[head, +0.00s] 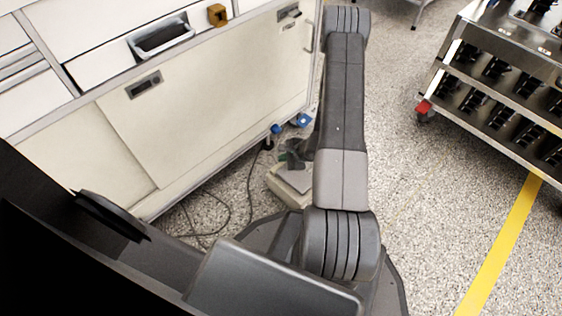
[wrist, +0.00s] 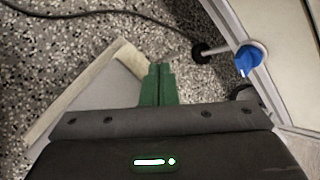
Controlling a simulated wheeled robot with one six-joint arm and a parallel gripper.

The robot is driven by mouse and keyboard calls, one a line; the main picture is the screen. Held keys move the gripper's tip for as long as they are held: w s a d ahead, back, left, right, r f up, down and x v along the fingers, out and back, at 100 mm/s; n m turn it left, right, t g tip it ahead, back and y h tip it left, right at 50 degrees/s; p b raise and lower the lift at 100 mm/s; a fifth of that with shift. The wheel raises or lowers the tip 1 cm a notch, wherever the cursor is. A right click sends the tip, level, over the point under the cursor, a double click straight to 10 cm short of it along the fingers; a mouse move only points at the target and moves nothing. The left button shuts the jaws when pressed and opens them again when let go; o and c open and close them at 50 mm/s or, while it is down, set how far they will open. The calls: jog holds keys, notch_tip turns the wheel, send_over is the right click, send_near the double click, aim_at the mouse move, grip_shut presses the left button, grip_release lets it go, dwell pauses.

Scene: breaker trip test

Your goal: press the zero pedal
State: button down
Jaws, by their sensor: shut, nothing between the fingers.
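A low beige pedal unit with a grey top plate (head: 294,180) lies on the floor in front of the cabinet; I take it to be the zero pedal. My arm hides its right part in the head view. In the wrist view the pedal unit (wrist: 84,92) shows at left, its beige rim and grey plate partly behind my gripper body. My gripper (wrist: 157,68) is shut and empty, its green fingertips together at the pedal unit's right side in the picture. In the head view my gripper (head: 283,157) is small and dark, close to the pedal's far end. I cannot tell whether it touches.
A cream cabinet (head: 200,110) stands along the left, with a blue-topped foot (head: 276,129) near the pedal; this foot (wrist: 248,60) is right of my fingertips in the wrist view. Dark cables (head: 232,205) lie on the floor.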

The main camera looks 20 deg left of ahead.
jog(key=r, duration=0.1)
jog(key=r+p, duration=0.1)
jog(key=r, duration=0.1)
jog(key=r+p, duration=0.1)
jog(key=r, duration=0.1)
jog(key=shift+w+a, duration=0.15)
jog(key=shift+a, duration=0.2)
dwell(0.4)
jog(key=shift+d+f+b, duration=0.15)
jog(key=shift+f+b, duration=0.45)
jog(key=shift+f, duration=0.9)
jog(key=shift+d+f+b, duration=0.1)
jog(key=shift+f+b, duration=0.5)
jog(key=shift+f, duration=0.9)
jog(key=shift+r, duration=0.15)
